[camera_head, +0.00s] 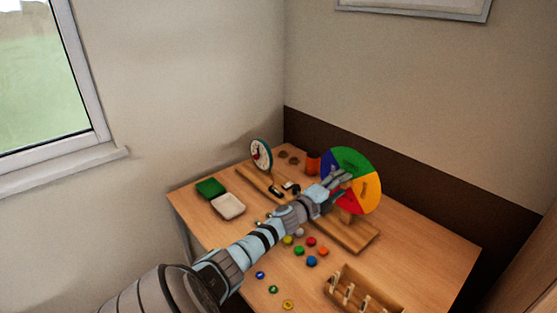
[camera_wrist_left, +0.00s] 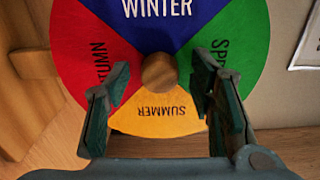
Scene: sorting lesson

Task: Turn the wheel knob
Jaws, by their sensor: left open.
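The season wheel (camera_head: 352,163) stands upright on a wooden base (camera_head: 345,236) at the back right of the table. It has blue, green, red and yellow sectors. The left wrist view shows the wheel (camera_wrist_left: 160,122) close up, with "WINTER" at the top and "SUMMER" upside down at the bottom. The round wooden knob (camera_wrist_left: 159,72) is at its centre. My left gripper (camera_head: 340,178) is in front of the wheel. In the wrist view the open fingers (camera_wrist_left: 160,90) stand either side of the knob, apart from it. In the head view my gripper hides the knob. My right gripper is not in view.
Several coloured discs (camera_head: 311,261) lie on the table (camera_head: 430,255) in front of the wheel. A green tray (camera_head: 210,188), a white tray (camera_head: 228,206) and a clock (camera_head: 261,154) are at the left.

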